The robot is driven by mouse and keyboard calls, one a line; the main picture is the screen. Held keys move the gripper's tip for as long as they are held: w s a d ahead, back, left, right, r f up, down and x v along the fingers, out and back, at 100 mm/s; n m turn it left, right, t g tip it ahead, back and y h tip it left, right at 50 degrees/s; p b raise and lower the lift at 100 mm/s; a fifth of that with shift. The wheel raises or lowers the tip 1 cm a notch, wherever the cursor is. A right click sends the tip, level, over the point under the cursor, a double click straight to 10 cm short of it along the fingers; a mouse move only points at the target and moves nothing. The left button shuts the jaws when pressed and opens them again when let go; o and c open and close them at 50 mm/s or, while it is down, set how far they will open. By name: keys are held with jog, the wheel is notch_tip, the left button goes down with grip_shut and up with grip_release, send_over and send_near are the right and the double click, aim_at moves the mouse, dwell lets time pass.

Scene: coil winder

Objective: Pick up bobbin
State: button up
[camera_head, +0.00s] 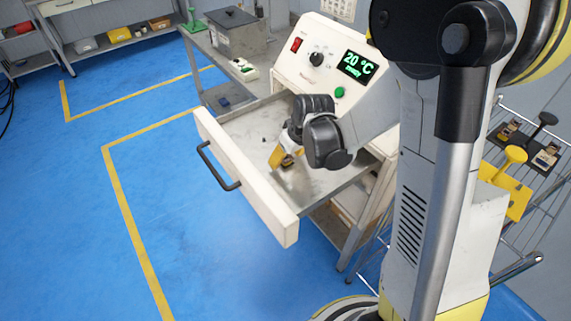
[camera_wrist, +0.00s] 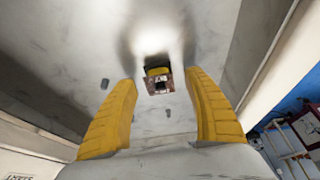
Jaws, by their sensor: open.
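A small bobbin (camera_wrist: 158,80) with a brown and yellow body lies on the grey metal floor of the pulled-out drawer. In the wrist view it sits ahead of my gripper (camera_wrist: 163,98), between the lines of the two yellow fingers and apart from both. My gripper is open and empty. In the head view my gripper (camera_head: 283,160) is low inside the drawer (camera_head: 245,187), and the bobbin (camera_head: 287,161) shows partly beside its fingertips. How far the fingertips are above it I cannot tell.
The machine (camera_head: 320,60) behind the drawer has a green display reading 20 °C. A black handle (camera_head: 215,167) is on the drawer front. Small dark bits (camera_wrist: 105,84) lie on the drawer floor. A wire rack (camera_head: 530,190) with yellow and brown parts stands at right. Blue floor is clear at left.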

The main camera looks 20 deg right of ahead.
aim_at(289, 157)
jog(key=shift+w+f, duration=0.2)
jog(key=shift+f, duration=0.3)
jog(key=shift+r, duration=0.1)
jog(key=c, duration=1.1)
jog(key=shift+c, duration=0.2)
jog(key=shift+r+p, duration=0.35)
jog(key=shift+r, duration=0.25)
jog(key=r+p, duration=0.1)
jog(key=r, duration=0.1)
jog(key=d+r+p, duration=0.1)
jog(key=r, duration=0.1)
jog(key=shift+s, duration=0.15)
jog(key=d+r+p, duration=0.1)
jog(key=d+r, duration=0.1)
jog(key=d, duration=0.1)
jog(key=s+d+r+p, duration=0.1)
jog(key=d+r, duration=0.1)
jog(key=d, duration=0.2)
jog(key=s+d+r+p, duration=0.1)
jog(key=d+r, duration=0.1)
jog(key=d, duration=0.1)
jog(key=shift+s+d, duration=0.15)
jog(key=shift+s, duration=0.05)
